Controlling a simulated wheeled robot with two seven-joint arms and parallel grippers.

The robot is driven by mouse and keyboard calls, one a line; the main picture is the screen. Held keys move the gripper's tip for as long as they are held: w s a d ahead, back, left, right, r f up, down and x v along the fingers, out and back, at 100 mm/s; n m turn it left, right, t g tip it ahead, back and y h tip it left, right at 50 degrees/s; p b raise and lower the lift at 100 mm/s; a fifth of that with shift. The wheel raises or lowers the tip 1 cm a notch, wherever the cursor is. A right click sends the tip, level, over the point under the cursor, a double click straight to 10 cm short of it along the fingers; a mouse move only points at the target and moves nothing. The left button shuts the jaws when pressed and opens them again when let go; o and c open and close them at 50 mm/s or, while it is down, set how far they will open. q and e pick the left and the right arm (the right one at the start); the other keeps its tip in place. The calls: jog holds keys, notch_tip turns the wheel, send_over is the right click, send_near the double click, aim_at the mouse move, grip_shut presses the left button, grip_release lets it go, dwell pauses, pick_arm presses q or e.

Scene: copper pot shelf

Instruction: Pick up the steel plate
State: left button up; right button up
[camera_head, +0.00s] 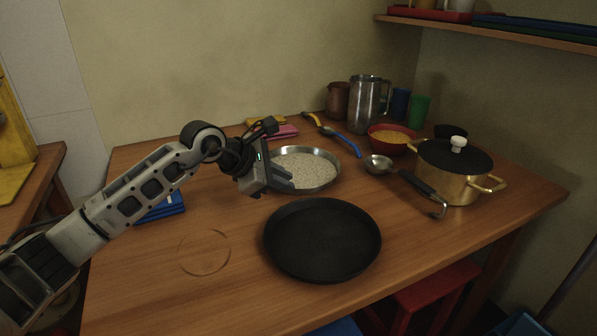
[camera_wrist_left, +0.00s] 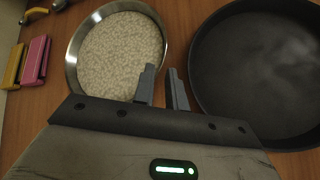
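The steel plate (camera_head: 336,181) is a round, shallow metal dish filled with pale grains, on the wooden table behind the black pan. It also shows in the left wrist view (camera_wrist_left: 74,50), at the upper left. My left gripper (camera_head: 288,180) is at the plate's near-left side, its fingers pointing right. In the left wrist view, my left gripper (camera_wrist_left: 162,88) has its fingers apart with a narrow gap between them, near the plate's rim. I cannot tell whether they touch it. My right gripper is not in view.
A large black pan (camera_head: 322,240) lies just in front of the plate. A ladle (camera_head: 400,174), a brass pot (camera_head: 455,182) and a red bowl (camera_head: 391,145) stand to the right. A pink block (camera_head: 283,132) is behind. The table's front left is mostly clear.

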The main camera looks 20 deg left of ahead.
aim_at(313, 191)
pick_arm(q)
jog(key=x, duration=0.4)
jog(key=shift+w+d+f, duration=0.15)
jog(key=shift+d+f, duration=0.1)
jog(key=shift+d, duration=0.1)
grip_shut()
jog(key=shift+r, duration=0.2)
